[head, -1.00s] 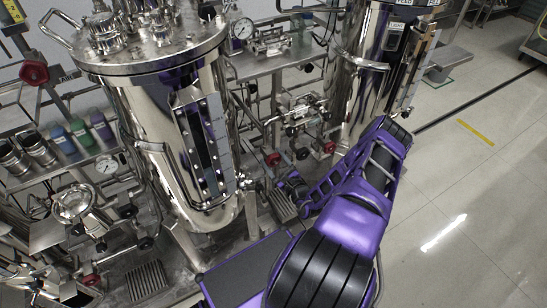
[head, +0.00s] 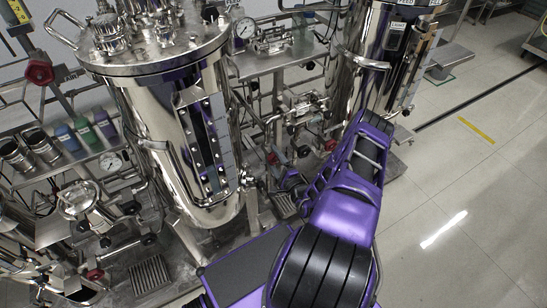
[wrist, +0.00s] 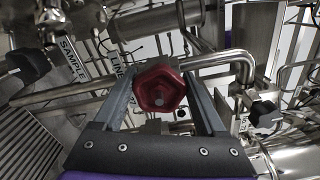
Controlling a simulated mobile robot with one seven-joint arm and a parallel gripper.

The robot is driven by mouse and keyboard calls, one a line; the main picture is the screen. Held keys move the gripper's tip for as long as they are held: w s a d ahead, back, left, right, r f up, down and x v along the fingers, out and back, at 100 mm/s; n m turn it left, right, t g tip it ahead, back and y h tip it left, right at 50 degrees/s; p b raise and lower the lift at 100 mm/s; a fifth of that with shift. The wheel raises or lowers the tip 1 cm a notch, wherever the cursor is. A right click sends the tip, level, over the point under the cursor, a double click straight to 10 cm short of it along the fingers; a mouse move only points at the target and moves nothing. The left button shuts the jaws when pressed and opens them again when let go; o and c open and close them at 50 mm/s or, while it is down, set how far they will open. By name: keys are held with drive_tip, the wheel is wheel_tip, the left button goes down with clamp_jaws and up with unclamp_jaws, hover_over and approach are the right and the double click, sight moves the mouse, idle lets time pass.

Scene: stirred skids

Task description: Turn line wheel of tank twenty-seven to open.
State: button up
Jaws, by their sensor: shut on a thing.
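In the wrist view a red line wheel (wrist: 160,88) with a faceted rim sits between the two grey fingers of my gripper (wrist: 161,78). The gripper is shut on the wheel, one finger at each side. A tag reading LINE (wrist: 119,68) is just left of it, partly covered by the left finger. In the head view my purple arm reaches down among the pipes between two steel tanks, and the gripper's hold on the wheel cannot be made out there. The nearer tank (head: 160,120) and the farther tank (head: 365,80) carry no number I can read.
A SAMPLE tag (wrist: 73,56) and a black knob (wrist: 28,66) lie left of the wheel. A bent steel pipe (wrist: 235,58) and another black knob (wrist: 265,115) are to its right. Open floor (head: 450,220) lies right of the arm in the head view.

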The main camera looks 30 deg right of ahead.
drive_tip(key=shift+f+n, duration=0.1)
drive_tip(key=shift+n, duration=0.4)
drive_tip(key=o, duration=1.3)
drive_tip(key=shift+s, duration=0.1)
drive_tip(key=s, duration=1.1)
drive_tip(key=s+a, duration=0.1)
drive_tip(key=s, duration=0.5)
drive_tip(key=shift+s, duration=0.15)
